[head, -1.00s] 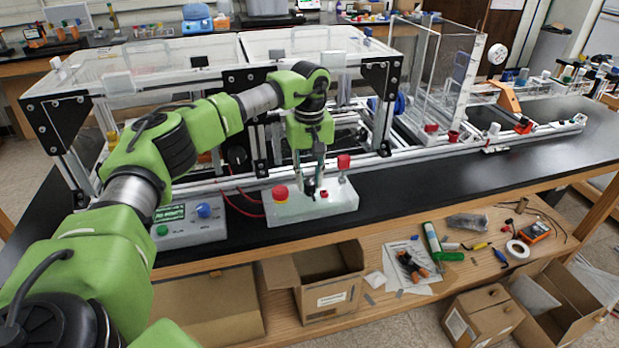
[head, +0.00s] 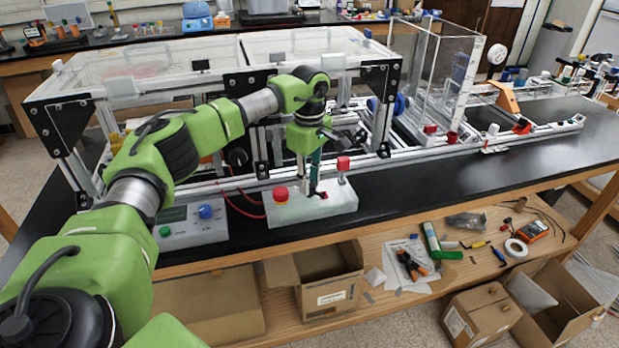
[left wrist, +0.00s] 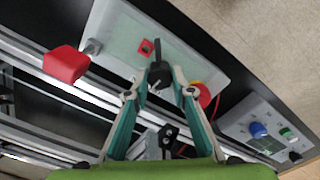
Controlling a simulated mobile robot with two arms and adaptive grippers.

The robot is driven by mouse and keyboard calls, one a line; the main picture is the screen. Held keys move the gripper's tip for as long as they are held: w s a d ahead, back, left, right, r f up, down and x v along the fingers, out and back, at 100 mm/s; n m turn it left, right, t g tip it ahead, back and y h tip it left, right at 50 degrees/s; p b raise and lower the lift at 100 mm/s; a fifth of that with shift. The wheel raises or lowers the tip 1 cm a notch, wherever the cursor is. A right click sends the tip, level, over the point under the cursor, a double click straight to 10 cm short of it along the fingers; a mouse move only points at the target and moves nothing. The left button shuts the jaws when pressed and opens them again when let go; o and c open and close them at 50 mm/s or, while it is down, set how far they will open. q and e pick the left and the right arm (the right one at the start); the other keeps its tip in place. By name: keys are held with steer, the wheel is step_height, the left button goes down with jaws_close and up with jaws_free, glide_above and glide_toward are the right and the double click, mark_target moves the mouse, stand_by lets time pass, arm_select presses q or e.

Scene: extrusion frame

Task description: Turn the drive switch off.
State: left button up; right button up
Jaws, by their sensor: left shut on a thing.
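A pale control box (head: 338,200) stands on the black bench. It carries a red mushroom button (head: 280,194), a red-capped lever (head: 343,164) and a black rotary knob, mostly hidden there by my fingers. My left gripper (head: 312,189) points down at the box from above. In the left wrist view, its two fingers (left wrist: 160,82) are closed about the black knob (left wrist: 158,68), whose pointer sticks out beyond them. A small red switch (left wrist: 146,47) sits beside the knob. Which part bears a drive label cannot be read. My right gripper is not in view.
A grey box (head: 190,234) with a display, blue knob and green button stands to the left. Red wires (head: 240,204) run between the boxes. A framed machine with clear covers (head: 180,65) stands close behind. Bench is clear to the right.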

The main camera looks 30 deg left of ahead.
arm_select(q)
steer(key=n, duration=0.5)
steer(key=shift+r+n+p, duration=0.1)
steer(key=shift+n+p, duration=0.2)
steer(key=shift+p, duration=0.1)
steer(key=shift+n, duration=2.3)
steer(key=shift+p, duration=0.3)
steer(key=o, duration=1.1)
step_height(320, 180, up, 12)
